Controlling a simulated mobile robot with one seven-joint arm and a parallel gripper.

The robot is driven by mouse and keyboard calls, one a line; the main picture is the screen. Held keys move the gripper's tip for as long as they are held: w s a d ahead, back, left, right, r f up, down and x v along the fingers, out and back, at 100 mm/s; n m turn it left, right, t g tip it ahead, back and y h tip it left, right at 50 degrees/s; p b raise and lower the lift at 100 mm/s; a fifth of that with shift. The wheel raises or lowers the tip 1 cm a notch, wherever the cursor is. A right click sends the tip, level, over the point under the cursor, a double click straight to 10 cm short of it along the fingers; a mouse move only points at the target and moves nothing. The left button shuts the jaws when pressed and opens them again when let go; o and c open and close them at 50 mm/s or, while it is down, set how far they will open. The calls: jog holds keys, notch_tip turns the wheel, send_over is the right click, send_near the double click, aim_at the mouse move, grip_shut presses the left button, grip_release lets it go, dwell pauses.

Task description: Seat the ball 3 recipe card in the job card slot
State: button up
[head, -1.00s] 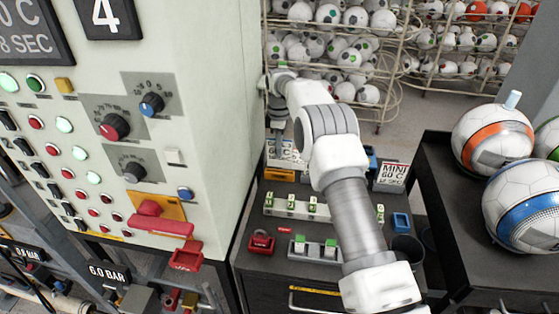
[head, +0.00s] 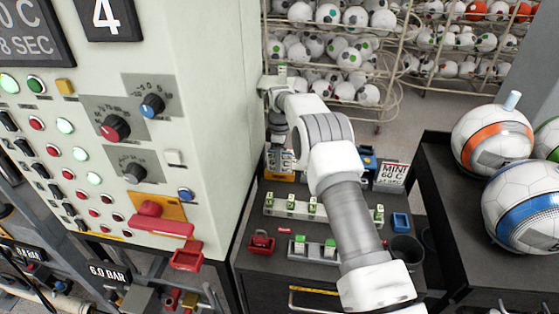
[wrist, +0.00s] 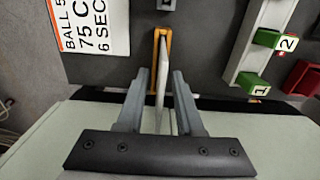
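A thin white card (wrist: 161,88), seen edge-on in the wrist view, stands upright between the two fingers of my gripper (wrist: 160,76). A narrow gap shows on each side of the card, so the gripper looks open around it. The card's print is turned from view, so I cannot read its number. A yellow-orange holder (wrist: 157,33) is at its foot. In the head view my gripper (head: 280,147) is low by the press, with the yellow-orange holder (head: 279,175) just beneath. I cannot pick out the job card slot.
A BALL 5 card (wrist: 92,28) lies left of the gripper in the wrist view. A numbered rack (head: 290,207) with green blocks, a MINI card (head: 391,176) and a red padlock-like item (head: 261,241) share the dark bench. The press cabinet (head: 215,110) stands close on the left.

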notch_tip(320, 180, up, 13)
jog(key=shift+f, duration=0.1)
jog(key=s+d+r+m+t, duration=0.2)
jog(key=s+d+r+m, duration=0.2)
jog(key=s+r, duration=0.55)
jog(key=s+d+r+m+t, duration=0.1)
jog(key=s+d+r+m, duration=0.25)
jog(key=s+r, duration=0.65)
jog(key=s+d+f+m+t, duration=0.1)
jog(key=s+m, duration=0.3)
jog(key=s, duration=0.8)
jog(key=s+d+f+m+t, duration=0.1)
jog(key=s+d+f+m, duration=0.1)
jog(key=s, duration=1)
jog(key=shift+s+d+f+m+t, duration=0.35)
jog(key=shift+f+m, duration=0.45)
jog(key=shift+m, duration=0.35)
jog(key=shift+w+a, duration=0.1)
jog(key=shift+w, duration=0.05)
